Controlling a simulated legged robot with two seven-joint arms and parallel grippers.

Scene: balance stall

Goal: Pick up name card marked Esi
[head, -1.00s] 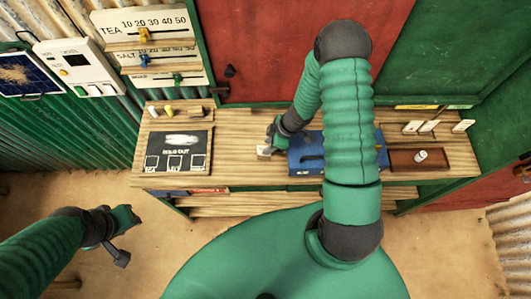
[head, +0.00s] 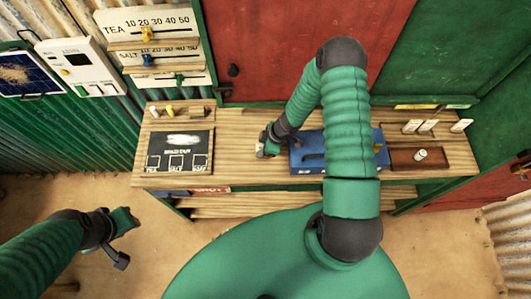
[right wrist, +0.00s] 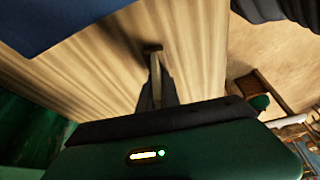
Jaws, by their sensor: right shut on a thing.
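My right gripper (head: 263,150) is over the counter, just left of the blue box (head: 312,165). It is shut on a small pale card (head: 260,153), most of which its fingers hide. The writing on this card cannot be read, so I cannot confirm the name Esi. In the right wrist view a thin upright piece (right wrist: 156,75) shows against the wood. My left gripper (head: 125,235) hangs at the lower left, away from the counter. Whether its jaws are open is unclear.
A black board (head: 180,140) with marked squares lies at the counter's left. A brown tray (head: 405,163) holding a white cylinder (head: 421,155) is at the right, with several white cards (head: 428,126) behind it. Small weights (head: 168,110) stand at the back left.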

